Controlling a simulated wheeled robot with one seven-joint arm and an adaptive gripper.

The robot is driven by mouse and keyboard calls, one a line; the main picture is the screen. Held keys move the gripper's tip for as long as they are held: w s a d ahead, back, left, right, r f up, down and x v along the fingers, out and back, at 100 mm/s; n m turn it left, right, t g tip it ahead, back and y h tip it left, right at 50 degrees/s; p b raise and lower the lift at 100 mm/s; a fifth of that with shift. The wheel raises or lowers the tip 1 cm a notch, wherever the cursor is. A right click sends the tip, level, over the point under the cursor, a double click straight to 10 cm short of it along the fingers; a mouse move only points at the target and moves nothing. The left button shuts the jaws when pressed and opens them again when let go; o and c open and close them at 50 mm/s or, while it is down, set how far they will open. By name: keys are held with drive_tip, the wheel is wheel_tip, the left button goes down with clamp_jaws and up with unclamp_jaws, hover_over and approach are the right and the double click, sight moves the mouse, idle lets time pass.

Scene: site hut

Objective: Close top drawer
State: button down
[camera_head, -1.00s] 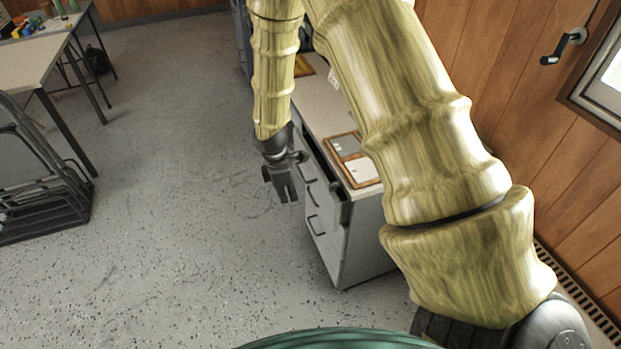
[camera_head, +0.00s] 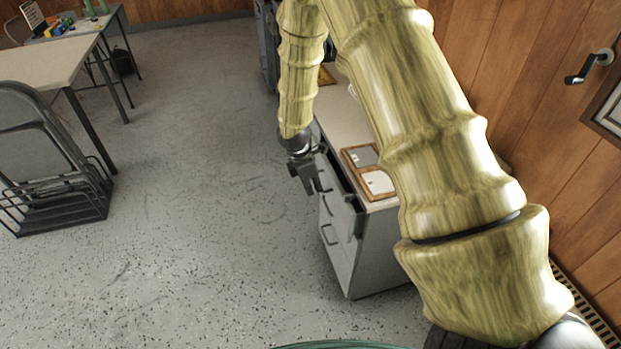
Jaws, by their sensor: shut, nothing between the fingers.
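A grey drawer cabinet (camera_head: 375,272) with a pale top stands right of the middle, by the wood wall. Its top drawer (camera_head: 347,208) is pulled partly out, and a dark gap shows between its front and the cabinet. Lower drawers with dark handles, such as the second drawer (camera_head: 338,212), look closed. My gripper (camera_head: 311,187) is shut and empty. It points down beside the drawer front, on its left side in the picture. I cannot tell whether it touches the front. My arm hides part of the cabinet top.
A wooden tray (camera_head: 352,161) with light cards lies on the cabinet top. At left are a folding-chair rack (camera_head: 60,205) and a table (camera_head: 40,62). The speckled floor (camera_head: 190,200) between is clear. A wood-panelled wall (camera_head: 520,90) bounds the right.

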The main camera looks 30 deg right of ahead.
drive_tip(key=d, duration=0.1)
drive_tip(key=d+f, duration=0.1)
drive_tip(key=d, duration=0.1)
drive_tip(key=s+d+f+p, duration=0.1)
drive_tip(key=shift+d+f, duration=0.1)
drive_tip(key=shift+d, duration=0.1)
idle(0.3)
